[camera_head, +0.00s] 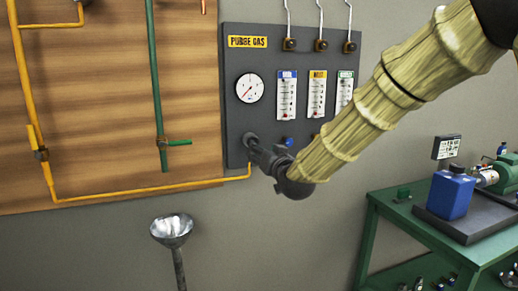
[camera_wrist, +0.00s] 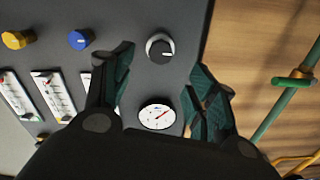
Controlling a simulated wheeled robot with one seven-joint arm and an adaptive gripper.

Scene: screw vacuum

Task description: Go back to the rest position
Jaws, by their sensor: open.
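My gripper (camera_head: 264,155) is in front of the lower left part of the dark grey purge gas panel (camera_head: 267,59). In the wrist view my gripper (camera_wrist: 162,62) has its two dark green fingers spread, with nothing between them. A black and grey knob (camera_wrist: 160,48) lies ahead in the gap between the fingers. From these views I cannot tell whether a finger touches it. My arm, in a pale yellowish cover, reaches down from the upper right and hides the panel's lower right part.
The panel has a round gauge (camera_head: 250,88), flow meters (camera_head: 287,95), a blue knob (camera_wrist: 80,39) and a yellow knob (camera_wrist: 17,39). Yellow (camera_head: 33,100) and green pipes (camera_head: 155,70) are left. A metal funnel (camera_head: 172,229) stands below. A green table (camera_head: 400,213) with a blue bottle (camera_head: 450,195) is right.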

